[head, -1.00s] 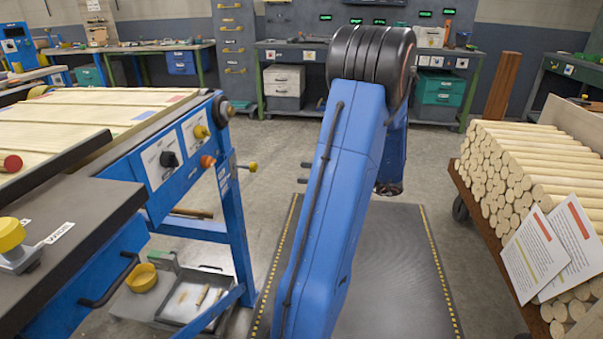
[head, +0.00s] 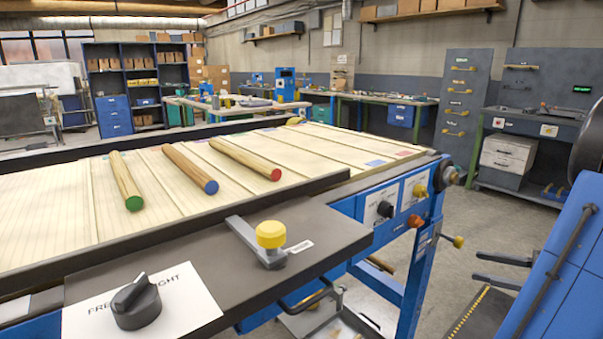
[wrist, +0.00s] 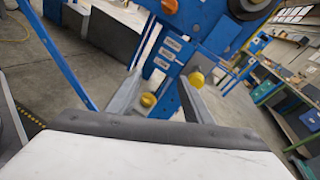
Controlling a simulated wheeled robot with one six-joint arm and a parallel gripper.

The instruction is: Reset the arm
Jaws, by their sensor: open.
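In the wrist view my gripper (wrist: 160,103) shows its two grey fingers spread apart, with nothing between them. Behind them stands a blue frame with labels and yellow knobs (wrist: 196,80).
A slatted wooden bed (head: 60,206) carries three rods with green (head: 126,182), blue (head: 190,168) and red (head: 245,158) ends. A yellow-knobbed lever (head: 270,238) and a black dial (head: 136,302) sit on its front ledge. Open floor lies beyond the line's right end.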

